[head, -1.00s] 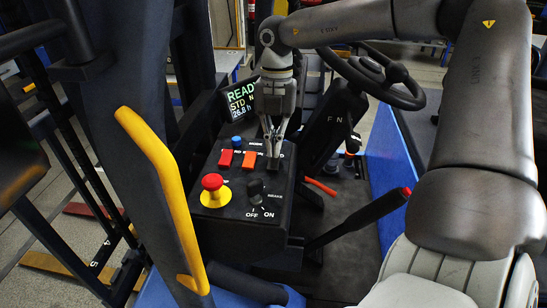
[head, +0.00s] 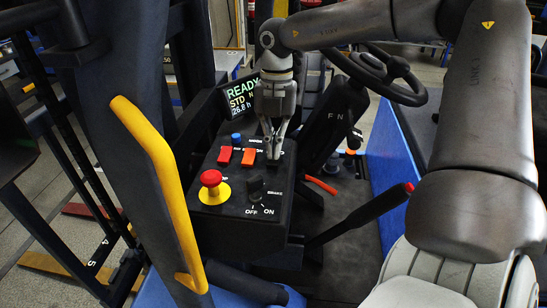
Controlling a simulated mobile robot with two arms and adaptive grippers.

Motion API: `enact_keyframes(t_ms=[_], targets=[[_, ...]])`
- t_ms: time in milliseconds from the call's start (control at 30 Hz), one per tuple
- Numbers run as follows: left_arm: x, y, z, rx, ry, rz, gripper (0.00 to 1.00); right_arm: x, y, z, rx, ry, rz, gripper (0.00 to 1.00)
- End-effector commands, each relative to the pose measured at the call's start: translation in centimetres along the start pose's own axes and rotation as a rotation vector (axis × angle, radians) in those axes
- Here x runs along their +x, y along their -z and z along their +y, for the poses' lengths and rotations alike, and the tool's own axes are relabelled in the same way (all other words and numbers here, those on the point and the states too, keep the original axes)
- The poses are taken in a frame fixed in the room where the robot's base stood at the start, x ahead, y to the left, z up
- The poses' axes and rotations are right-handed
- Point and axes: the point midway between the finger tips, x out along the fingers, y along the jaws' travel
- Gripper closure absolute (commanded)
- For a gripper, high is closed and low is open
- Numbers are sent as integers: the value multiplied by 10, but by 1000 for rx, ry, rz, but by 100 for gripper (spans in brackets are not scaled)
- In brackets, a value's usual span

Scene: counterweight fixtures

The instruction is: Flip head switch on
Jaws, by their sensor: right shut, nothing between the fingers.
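The black control panel (head: 232,212) stands in front of the driver's seat. The gripper partly hides the labels above the row, so I cannot read which switch is the head switch. My left gripper is out of view.
A red mushroom button (head: 210,179) on a yellow base and a black OFF/ON knob (head: 255,188) sit lower on the panel. A lit display (head: 243,96) reads READY. A steering wheel (head: 385,75), a red-tipped lever (head: 362,215) and a yellow grab bar (head: 150,165) surround the panel.

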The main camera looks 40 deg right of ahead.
Motion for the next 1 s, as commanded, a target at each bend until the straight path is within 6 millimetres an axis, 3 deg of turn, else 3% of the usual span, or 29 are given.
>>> enact_keyframes(t_ms=[367,1000], targets=[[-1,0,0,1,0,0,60,-3,0,0,0,0,-1,100],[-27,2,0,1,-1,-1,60,-54,8,0,0,-1,-1,100]])
